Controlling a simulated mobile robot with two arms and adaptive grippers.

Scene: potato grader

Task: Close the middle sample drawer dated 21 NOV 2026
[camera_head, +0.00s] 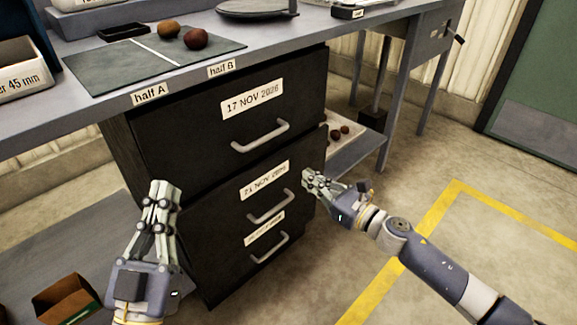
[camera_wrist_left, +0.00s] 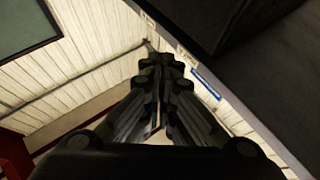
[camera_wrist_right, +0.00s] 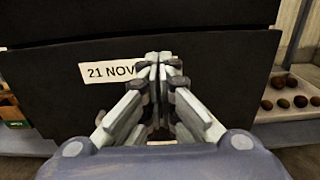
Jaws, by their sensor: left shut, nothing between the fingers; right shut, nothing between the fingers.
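The middle drawer (camera_head: 222,206) is a dark front with a white label (camera_head: 264,180) that reads as 21 NOV, partly blurred, and a grey bar handle (camera_head: 268,207). How far it stands out is hard to tell. My right gripper (camera_head: 311,178) is shut and empty at the right edge of this drawer front. In the right wrist view its fingertips (camera_wrist_right: 160,62) point at the front and cover the right part of the label (camera_wrist_right: 108,72); contact cannot be told. My left gripper (camera_head: 163,190) is shut and empty, left of the drawer label.
The top drawer (camera_head: 180,130) reads 17 NOV 2026. A bottom drawer (camera_head: 265,232) has a blurred label. The worktop (camera_head: 290,40) overhangs the cabinet and carries a mat (camera_head: 100,73) with two potatoes. A box (camera_head: 66,300) stands at lower left. Floor at right is clear.

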